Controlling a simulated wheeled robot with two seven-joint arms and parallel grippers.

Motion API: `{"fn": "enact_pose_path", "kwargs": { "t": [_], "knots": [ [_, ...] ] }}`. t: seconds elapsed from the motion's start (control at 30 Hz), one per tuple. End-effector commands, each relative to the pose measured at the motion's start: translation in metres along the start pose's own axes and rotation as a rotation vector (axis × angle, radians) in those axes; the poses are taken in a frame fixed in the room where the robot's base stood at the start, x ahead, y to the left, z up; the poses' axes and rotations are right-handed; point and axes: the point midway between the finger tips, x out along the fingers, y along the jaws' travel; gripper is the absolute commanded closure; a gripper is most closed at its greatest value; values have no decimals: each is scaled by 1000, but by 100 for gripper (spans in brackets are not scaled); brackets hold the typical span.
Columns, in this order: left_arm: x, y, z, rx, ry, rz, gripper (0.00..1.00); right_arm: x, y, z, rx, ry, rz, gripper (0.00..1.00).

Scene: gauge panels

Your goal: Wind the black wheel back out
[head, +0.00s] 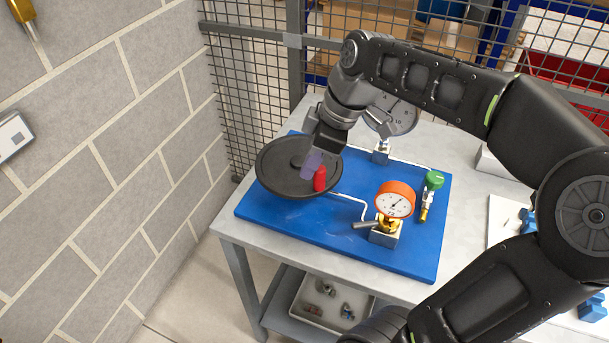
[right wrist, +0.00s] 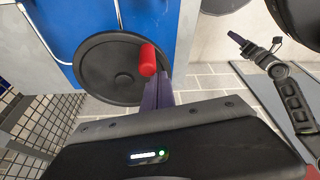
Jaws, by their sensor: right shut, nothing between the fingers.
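The black wheel (head: 277,179) lies over the left part of the blue board (head: 285,223). Its red handle (head: 320,178) stands up near the rim on the right; the handle also shows in the right wrist view (right wrist: 147,60), over the wheel (right wrist: 108,75). My right gripper (head: 311,164) is shut and empty, its purple fingers right beside the red handle; I cannot tell whether they touch it. The fingers hide part of the wheel. My left gripper (right wrist: 238,40) shows small at the right of the right wrist view, away from the wheel; its jaw state is unclear.
An orange-rimmed gauge (head: 395,200), a green-knobbed valve (head: 434,180) and a larger grey gauge (head: 398,115) stand right of the wheel. A block wall (head: 110,150) is at left, wire mesh (head: 245,95) behind. A bin (head: 325,305) sits on the lower shelf.

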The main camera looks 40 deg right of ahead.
Motion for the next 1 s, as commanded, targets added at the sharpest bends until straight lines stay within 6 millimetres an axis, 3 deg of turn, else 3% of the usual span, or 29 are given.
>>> {"fn": "enact_pose_path", "kwargs": {
  "t": [1.0],
  "knots": [
    [8, -2, -2, 2, 4, 3, 64, -3, 7, 9, 4, -5, 4, 100]
  ]
}}
